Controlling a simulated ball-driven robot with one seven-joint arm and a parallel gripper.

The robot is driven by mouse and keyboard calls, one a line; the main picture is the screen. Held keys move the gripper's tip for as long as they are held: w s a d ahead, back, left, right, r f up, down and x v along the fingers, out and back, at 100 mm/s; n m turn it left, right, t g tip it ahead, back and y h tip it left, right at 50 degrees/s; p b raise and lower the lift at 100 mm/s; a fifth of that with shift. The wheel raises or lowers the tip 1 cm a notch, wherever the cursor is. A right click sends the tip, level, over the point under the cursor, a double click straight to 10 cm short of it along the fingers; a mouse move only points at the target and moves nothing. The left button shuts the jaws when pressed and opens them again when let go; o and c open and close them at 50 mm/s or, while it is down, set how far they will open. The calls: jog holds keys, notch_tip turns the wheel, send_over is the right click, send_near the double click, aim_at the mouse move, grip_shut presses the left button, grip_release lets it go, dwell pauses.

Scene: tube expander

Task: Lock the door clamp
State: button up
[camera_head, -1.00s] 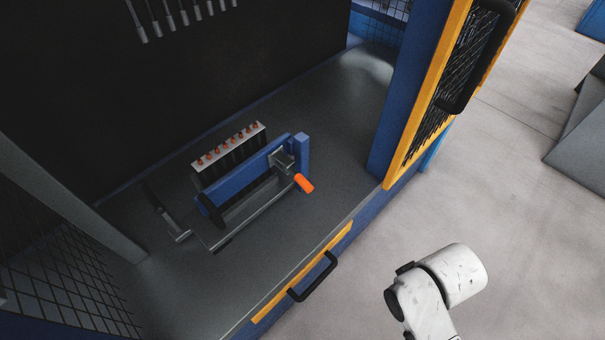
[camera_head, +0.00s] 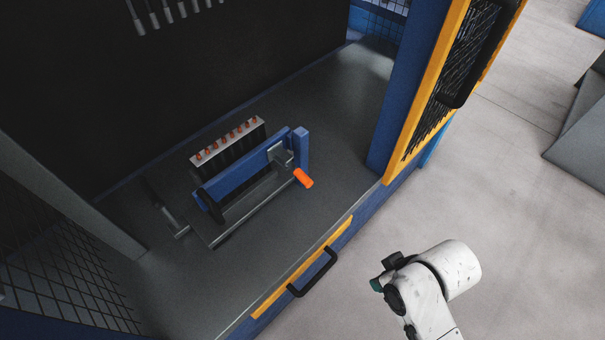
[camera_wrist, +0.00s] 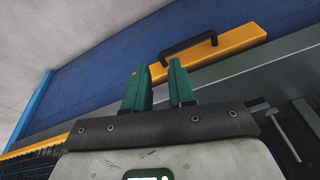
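The door clamp (camera_head: 282,158) is a grey metal toggle with an orange handle (camera_head: 303,178). It sits at the right end of the blue bar (camera_head: 240,172), beside a blue post (camera_head: 301,147), inside the machine. The orange handle points outward, down and right. My gripper (camera_head: 378,285) is outside the machine, right of the black front handle and well apart from the clamp. In the wrist view its two green fingers (camera_wrist: 158,85) stand apart with nothing between them. The clamp cannot be made out clearly in the wrist view.
A yellow strip (camera_head: 300,270) with a black handle (camera_head: 314,275) runs along the machine's front edge. A yellow-framed mesh door (camera_head: 440,90) stands open at the right. A row of copper-topped parts (camera_head: 228,140) sits behind the blue bar. The grey machine floor (camera_head: 345,130) has free room.

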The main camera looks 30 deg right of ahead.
jog(key=shift+o, duration=1.4)
jog(key=w+a+n+t+y+b, duration=0.1)
jog(key=w+a+t+y, duration=0.1)
jog(key=w, duration=0.4)
jog(key=shift+w+a+f+n+t+y, duration=0.15)
jog(key=shift+a+f+n+t+y, duration=0.2)
jog(key=shift+a+t, duration=0.65)
jog(key=shift+o, duration=0.7)
jog(key=w+a+r+t+y+b, duration=0.1)
jog(key=w+a+r+t+y, duration=0.1)
jog(key=w, duration=0.3)
jog(key=shift+a+r+n+t, duration=0.2)
jog(key=shift+a+n+t, duration=0.25)
jog(key=shift+t, duration=0.35)
jog(key=m+t+h+b, duration=0.2)
jog(key=m+t, duration=0.1)
jog(key=t, duration=0.4)
send_near(306, 178)
jog(key=f, duration=0.1)
jog(key=p+x, duration=0.4)
jog(key=x, duration=0.6)
jog(key=shift+w+a, duration=0.15)
jog(key=shift+w, duration=0.45)
jog(key=shift+c, duration=0.3)
grip_shut()
